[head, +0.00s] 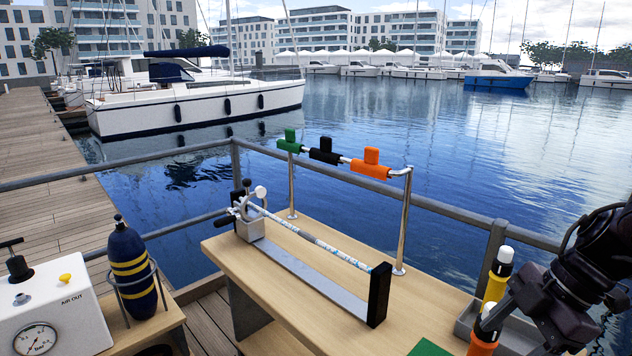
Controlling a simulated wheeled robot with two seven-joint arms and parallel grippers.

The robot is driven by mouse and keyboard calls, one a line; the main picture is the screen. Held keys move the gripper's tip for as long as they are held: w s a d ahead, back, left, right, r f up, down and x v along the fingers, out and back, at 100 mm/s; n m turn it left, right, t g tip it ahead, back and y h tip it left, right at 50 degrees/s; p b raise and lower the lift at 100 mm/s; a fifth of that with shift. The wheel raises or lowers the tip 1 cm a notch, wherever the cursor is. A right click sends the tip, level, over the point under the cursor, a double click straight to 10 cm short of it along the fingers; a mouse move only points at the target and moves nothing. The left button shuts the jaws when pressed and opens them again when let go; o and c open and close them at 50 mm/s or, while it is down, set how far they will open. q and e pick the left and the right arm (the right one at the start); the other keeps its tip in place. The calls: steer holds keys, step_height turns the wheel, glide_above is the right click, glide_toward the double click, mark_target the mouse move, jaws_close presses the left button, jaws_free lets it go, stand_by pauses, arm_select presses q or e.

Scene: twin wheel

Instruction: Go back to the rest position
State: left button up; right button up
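My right arm comes in from the right edge, and its dark gripper (510,312) reaches down and left over the right end of the wooden table (255,285). An orange item with a white top (484,334) is right at the gripper's end, partly cut off by the bottom edge. I cannot tell whether the gripper holds it or whether its fingers are open. My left gripper is not in view.
A yellow bottle (495,285) stands by a grey tray (466,322). A rail carries green, black and orange clips (370,168). A rope fixture (378,295) spans the table. A dark blue striped cylinder (130,270) and a white gauge box (60,300) stand left. Metal railing (498,240) runs behind.

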steer(key=w+a+f+m+t+h, duration=0.1)
steer(key=w+a+f+m+t, duration=0.15)
steer(key=f+t, duration=0.45)
steer(key=w+a+f+m+t+h, duration=0.1)
steer(key=w+a+f+m+t, duration=0.2)
steer(key=f, duration=0.7)
steer(key=s+a+f+m+g+h, duration=0.1)
steer(key=s+a+f+m+g, duration=0.3)
steer(key=s, duration=0.4)
steer(key=s+a+f+m+g+h, duration=0.1)
steer(key=s+f+m+g+h, duration=0.2)
steer(key=s+m, duration=0.5)
step_height(320, 180, down, 29)
steer(key=s+n+g+y, duration=0.1)
steer(key=s+n+g, duration=0.1)
steer(key=s+d+f, duration=0.1)
steer(key=s+f, duration=0.8)
steer(key=s, duration=0.1)
steer(key=s+d+f+g, duration=0.1)
steer(key=s+d+f, duration=0.1)
steer(key=s+f, duration=0.8)
steer(key=shift+s+d+f, duration=0.15)
steer(key=shift+d+f, duration=0.05)
steer(key=shift+d, duration=0.1)
